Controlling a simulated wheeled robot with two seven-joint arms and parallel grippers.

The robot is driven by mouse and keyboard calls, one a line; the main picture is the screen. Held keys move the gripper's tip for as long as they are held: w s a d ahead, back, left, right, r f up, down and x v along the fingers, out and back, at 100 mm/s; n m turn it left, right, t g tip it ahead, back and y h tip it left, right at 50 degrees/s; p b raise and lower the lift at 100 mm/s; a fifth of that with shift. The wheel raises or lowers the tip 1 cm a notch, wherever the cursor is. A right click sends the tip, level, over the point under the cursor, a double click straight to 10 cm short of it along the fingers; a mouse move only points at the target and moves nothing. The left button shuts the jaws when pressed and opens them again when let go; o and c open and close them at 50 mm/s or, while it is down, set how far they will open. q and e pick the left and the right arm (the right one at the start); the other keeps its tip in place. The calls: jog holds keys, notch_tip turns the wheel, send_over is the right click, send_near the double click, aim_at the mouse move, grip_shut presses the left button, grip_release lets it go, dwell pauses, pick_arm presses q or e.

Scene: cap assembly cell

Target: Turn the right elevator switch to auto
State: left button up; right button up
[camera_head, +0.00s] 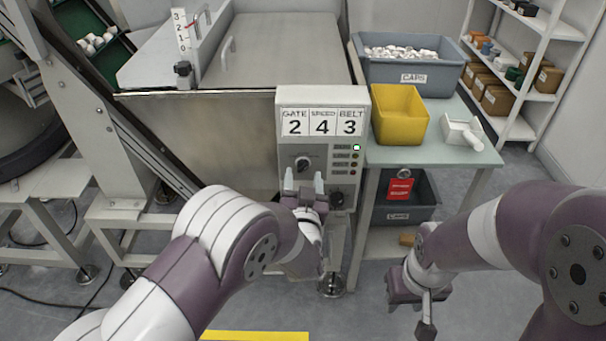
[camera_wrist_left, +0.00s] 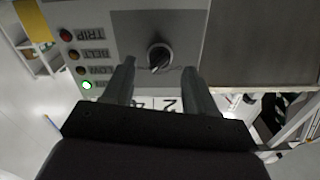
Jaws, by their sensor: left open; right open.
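The elevator switch is a round dark knob (camera_head: 302,163) with a pale pointer mark, on the grey control panel (camera_head: 288,146). It also shows in the left wrist view (camera_wrist_left: 160,57), where the panel appears upside down. The labels around the knob are too small to read. My left gripper (camera_head: 305,184) is open just below the knob in the head view. In the left wrist view its two fingertips (camera_wrist_left: 159,68) lie on either side of the knob; I cannot tell how far short of it they are. My right gripper (camera_head: 420,305) is open, low at the right, away from the panel.
A side table (camera_head: 440,150) at the right holds a yellow bin (camera_head: 400,115), a grey caps bin (camera_head: 412,76) and a scoop (camera_head: 462,132).

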aim_at(303, 166)
pick_arm(q)
jog(key=shift+w, duration=1.45)
grip_shut()
jog(key=c, duration=1.1)
grip_release()
jog(key=shift+o, duration=0.2)
jog(key=n+b, duration=0.2)
jog(key=n, duration=0.1)
jog(key=shift+f+n, duration=0.15)
jog(key=shift+n, duration=0.25)
jog(key=shift+n+b, duration=1.7)
jog(key=shift+n, duration=0.8)
jog(key=o, duration=1.1)
jog(key=shift+c, duration=0.2)
